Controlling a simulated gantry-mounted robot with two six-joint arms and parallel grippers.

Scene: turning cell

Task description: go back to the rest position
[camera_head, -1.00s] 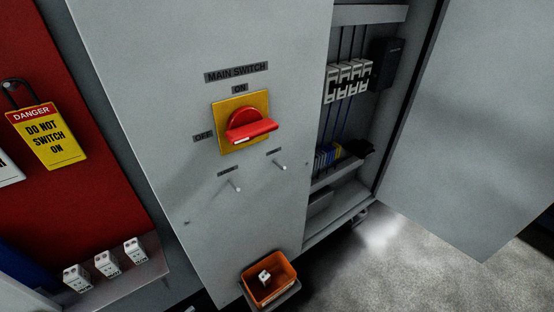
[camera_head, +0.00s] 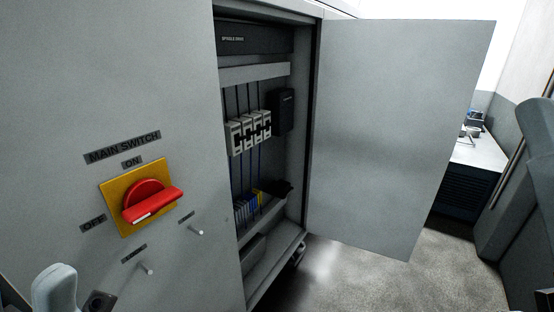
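Neither of my grippers can be made out in the head view. A pale rounded part (camera_head: 54,288) at the lower left edge may belong to my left arm, but no fingertips show. The cabinet (camera_head: 60,90) carries a red main switch handle (camera_head: 150,202) on a yellow plate (camera_head: 113,190), beneath the ON label and beside the OFF label. Two small pegs stick out below the switch, one at left (camera_head: 147,268) and one at right (camera_head: 197,231).
The cabinet door (camera_head: 390,140) stands wide open to the right. Inside are white breaker modules (camera_head: 249,132) and a black box (camera_head: 287,110). A bench (camera_head: 478,152) stands behind at right, and a grey form (camera_head: 530,200) fills the right edge. Bare floor (camera_head: 350,275) shows below the door.

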